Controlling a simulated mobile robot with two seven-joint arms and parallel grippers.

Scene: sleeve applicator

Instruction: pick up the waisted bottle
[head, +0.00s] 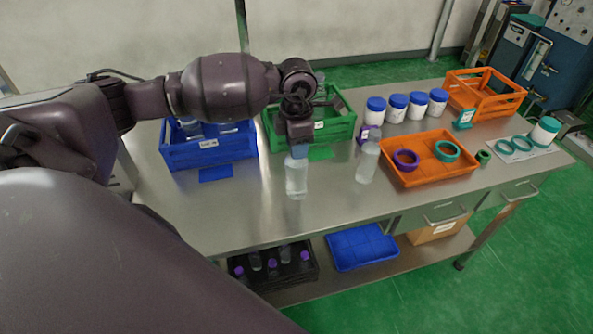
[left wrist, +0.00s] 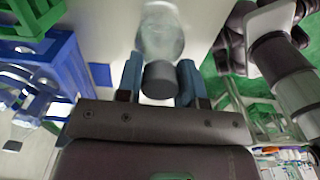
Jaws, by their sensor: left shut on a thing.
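The waisted bottle (head: 296,179) is clear and upright at the front middle of the steel table, directly under my left gripper (head: 299,151). The gripper points down and is shut on the bottle's top. In the left wrist view, the blue fingers (left wrist: 160,82) stand on either side of the dark cap, with the clear bottle body (left wrist: 161,32) beyond. I cannot tell whether the bottle's base touches the table. My right gripper is not in view.
Behind are a blue crate (head: 210,153) and a green crate (head: 341,127). To the right are an orange tray (head: 428,178) with rings, several blue-lidded white jars (head: 396,108) and an orange crate (head: 486,93). The table front (head: 240,215) is clear.

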